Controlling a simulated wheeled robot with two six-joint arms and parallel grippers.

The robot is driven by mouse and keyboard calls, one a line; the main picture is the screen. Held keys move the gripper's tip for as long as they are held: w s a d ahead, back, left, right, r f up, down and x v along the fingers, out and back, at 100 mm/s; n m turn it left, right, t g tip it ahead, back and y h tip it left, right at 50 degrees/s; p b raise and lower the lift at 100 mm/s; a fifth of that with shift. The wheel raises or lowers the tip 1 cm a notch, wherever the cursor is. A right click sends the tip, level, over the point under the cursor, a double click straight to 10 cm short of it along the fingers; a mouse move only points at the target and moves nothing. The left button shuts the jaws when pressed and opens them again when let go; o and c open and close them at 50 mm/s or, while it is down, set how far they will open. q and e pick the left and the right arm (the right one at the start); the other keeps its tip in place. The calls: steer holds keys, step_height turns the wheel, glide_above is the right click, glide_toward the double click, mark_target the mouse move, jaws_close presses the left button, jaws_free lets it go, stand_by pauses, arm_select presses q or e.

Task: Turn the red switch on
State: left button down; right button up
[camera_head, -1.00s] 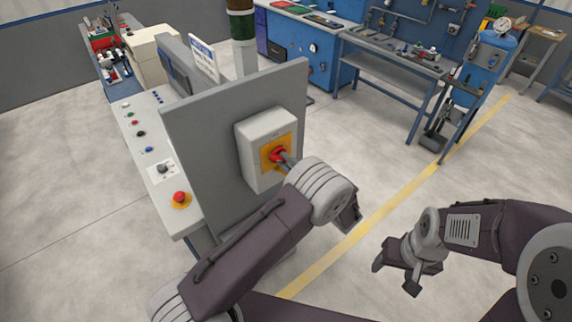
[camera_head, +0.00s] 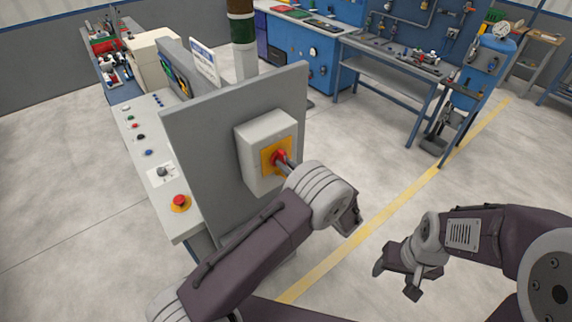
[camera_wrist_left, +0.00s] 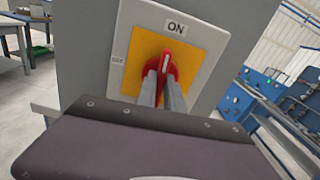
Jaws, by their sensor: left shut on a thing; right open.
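The red switch (camera_head: 279,156) is a knob on a yellow plate on a light grey box (camera_head: 253,136), fixed to an upright grey panel (camera_head: 203,135). In the left wrist view the red switch (camera_wrist_left: 168,60) points up, its white mark toward the "ON" label (camera_wrist_left: 176,27). A smaller label at the left of the plate is too small to read. My left gripper (camera_head: 284,163) is shut on the switch, its two fingers on either side of the knob. My right gripper (camera_head: 395,281) is open and empty, over the floor at lower right.
A control console (camera_head: 146,132) with buttons and a red emergency stop (camera_head: 179,201) stands left of the panel. A blue workbench (camera_head: 390,62) stands at the back. Floor right of the panel is clear.

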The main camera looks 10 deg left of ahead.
arm_select(q)
steer(key=shift+m, duration=0.6)
steer(key=c, duration=1.5)
jaws_free()
steer(key=shift+o, duration=0.2)
steer(key=shift+d, duration=0.1)
